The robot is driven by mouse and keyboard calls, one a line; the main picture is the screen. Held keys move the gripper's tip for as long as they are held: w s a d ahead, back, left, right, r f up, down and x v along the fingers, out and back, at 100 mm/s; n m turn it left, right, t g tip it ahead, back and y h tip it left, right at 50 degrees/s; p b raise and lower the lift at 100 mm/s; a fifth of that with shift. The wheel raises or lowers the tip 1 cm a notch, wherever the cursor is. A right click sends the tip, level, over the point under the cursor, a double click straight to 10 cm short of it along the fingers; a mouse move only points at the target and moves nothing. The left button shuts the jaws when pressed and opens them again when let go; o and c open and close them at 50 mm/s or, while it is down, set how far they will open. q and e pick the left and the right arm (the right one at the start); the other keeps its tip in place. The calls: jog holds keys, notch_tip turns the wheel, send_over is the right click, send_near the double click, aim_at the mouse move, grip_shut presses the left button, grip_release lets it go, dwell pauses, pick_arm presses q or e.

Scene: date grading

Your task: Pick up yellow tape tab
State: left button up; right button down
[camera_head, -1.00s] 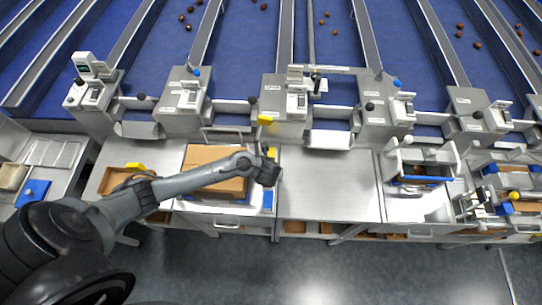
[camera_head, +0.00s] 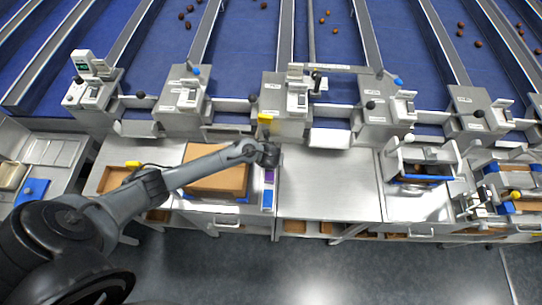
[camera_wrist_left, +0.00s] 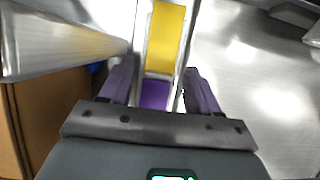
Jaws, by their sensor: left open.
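The yellow tape tab (camera_wrist_left: 166,38) lies flat in a narrow metal holder, ahead of my left gripper's fingers in the left wrist view. A purple tab (camera_wrist_left: 154,95) lies nearer, between the fingers; it also shows in the head view (camera_head: 268,176). My left gripper (camera_wrist_left: 160,78) is open and empty, with one finger on each side of the holder. In the head view my left gripper (camera_head: 268,156) is over the holder's far end and hides that part. I cannot tell its exact height. My right gripper is not in view.
A cardboard box (camera_head: 222,182) stands just left of the holder. A yellow block (camera_head: 265,118) sits on the machine behind it. The steel worktop (camera_head: 328,185) to the right is clear. A white-framed device (camera_head: 420,160) stands further right.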

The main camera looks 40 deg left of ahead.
pick_arm(q)
jog(key=c, duration=1.1)
jog(key=shift+r, duration=0.2)
